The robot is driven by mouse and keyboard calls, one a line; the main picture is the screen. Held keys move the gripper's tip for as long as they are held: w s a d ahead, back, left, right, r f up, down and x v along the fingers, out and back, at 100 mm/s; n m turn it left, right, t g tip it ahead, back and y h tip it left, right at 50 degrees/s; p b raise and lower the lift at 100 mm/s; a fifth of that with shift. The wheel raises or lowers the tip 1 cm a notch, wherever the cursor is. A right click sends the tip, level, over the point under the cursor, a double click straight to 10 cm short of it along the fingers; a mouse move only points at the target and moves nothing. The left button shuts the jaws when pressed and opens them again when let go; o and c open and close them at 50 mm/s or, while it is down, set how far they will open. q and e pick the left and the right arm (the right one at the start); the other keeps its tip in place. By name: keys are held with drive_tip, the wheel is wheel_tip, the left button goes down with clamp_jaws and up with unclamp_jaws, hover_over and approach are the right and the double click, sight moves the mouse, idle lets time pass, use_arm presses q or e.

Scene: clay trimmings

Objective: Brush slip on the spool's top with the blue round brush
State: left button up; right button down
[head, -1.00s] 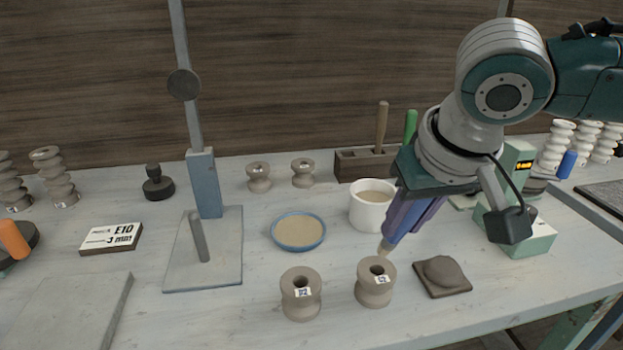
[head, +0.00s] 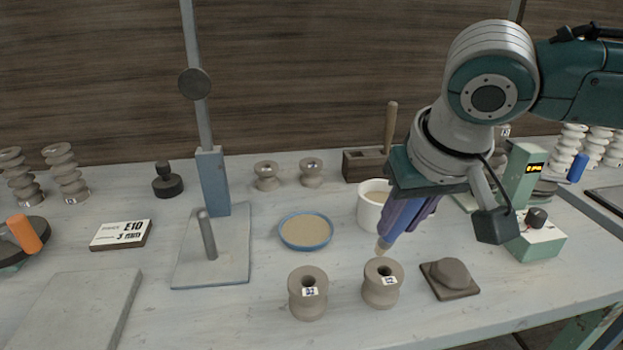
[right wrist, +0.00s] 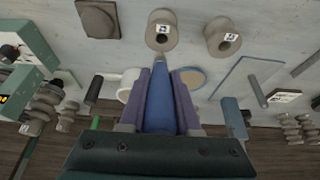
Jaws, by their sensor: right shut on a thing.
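My right gripper (head: 408,212) is shut on the blue round brush, whose blue handle (right wrist: 160,105) runs between the purple fingers in the right wrist view. The brush points down, and its pale tip (head: 382,246) is at the back rim of the right-hand front spool's top (head: 383,285). I cannot tell whether it touches. That spool is grey-brown clay with a label and a centre hole; it also shows in the right wrist view (right wrist: 162,32). A similar labelled spool (head: 308,294) stands to its left. My left gripper is not in view.
A white cup of slip (head: 370,215) stands behind the brush, partly hidden by my gripper. A blue-rimmed dish (head: 306,246) lies left of it. A dark slab with a clay lump (head: 450,280) lies right of the spool. A metal stand (head: 211,180) rises at the left.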

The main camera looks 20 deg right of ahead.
drive_tip(key=shift+f, duration=0.35)
drive_tip(key=shift+r, duration=0.1)
idle(0.5)
drive_tip(key=shift+r+p, duration=0.3)
drive_tip(key=shift+p, duration=0.45)
drive_tip(key=shift+s+a+p, duration=0.15)
drive_tip(key=shift+a+p, duration=0.2)
drive_tip(key=shift+a, duration=0.15)
drive_tip(key=shift+s+a+p, duration=0.15)
drive_tip(key=shift+a+p, duration=0.2)
drive_tip(key=shift+a, duration=0.15)
drive_tip(key=shift+f, duration=0.4)
